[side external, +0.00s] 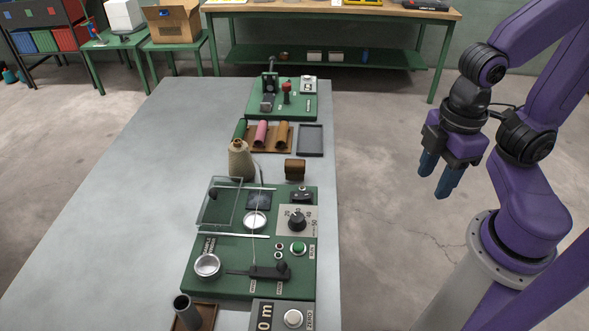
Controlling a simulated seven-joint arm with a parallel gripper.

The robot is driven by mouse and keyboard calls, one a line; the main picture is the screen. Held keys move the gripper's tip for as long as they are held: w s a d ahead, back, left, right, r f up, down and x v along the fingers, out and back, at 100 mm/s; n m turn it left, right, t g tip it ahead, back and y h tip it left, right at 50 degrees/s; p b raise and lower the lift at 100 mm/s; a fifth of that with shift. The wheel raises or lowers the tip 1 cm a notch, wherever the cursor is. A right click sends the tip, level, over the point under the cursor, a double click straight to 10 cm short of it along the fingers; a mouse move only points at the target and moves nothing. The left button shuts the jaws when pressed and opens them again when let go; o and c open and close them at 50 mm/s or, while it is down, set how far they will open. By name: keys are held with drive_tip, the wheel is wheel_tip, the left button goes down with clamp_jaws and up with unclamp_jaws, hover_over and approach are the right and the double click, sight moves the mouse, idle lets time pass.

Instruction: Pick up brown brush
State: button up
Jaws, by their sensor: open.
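A small brown block-like thing (295,169), which looks like the brown brush, sits on the grey table near its right edge. It stands just behind the green instrument board and right of a cone of thread. Its bristles cannot be made out. My gripper (436,182) hangs to the right of the table, over the floor. Its two blue fingers point down, apart and empty. It is well clear of the brush.
The cone of thread (241,160) stands close to the brush. A green board (212,283) with dials and a glass frame lies in front. Behind are a rack of colored rolls (261,133), a dark tray (311,140) and another green board (258,113). The table's left side (120,200) is clear.

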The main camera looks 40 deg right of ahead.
drive_tip(key=o, duration=0.3)
drive_tip(key=m, duration=0.4)
hover_over(295, 162)
wheel_tip(295, 162, down, 2)
drive_tip(key=f, duration=1.1)
drive_tip(key=shift+s+a+f, duration=0.1)
drive_tip(key=shift+s+a, duration=0.15)
drive_tip(key=shift+a, duration=0.1)
drive_tip(key=shift+w+d+f, duration=0.1)
drive_tip(key=shift+d+f, duration=0.05)
drive_tip(key=shift+f, duration=1.2)
drive_tip(key=shift+w+d+f, duration=0.1)
drive_tip(key=shift+d+f, duration=0.05)
drive_tip(key=shift+f, duration=1.15)
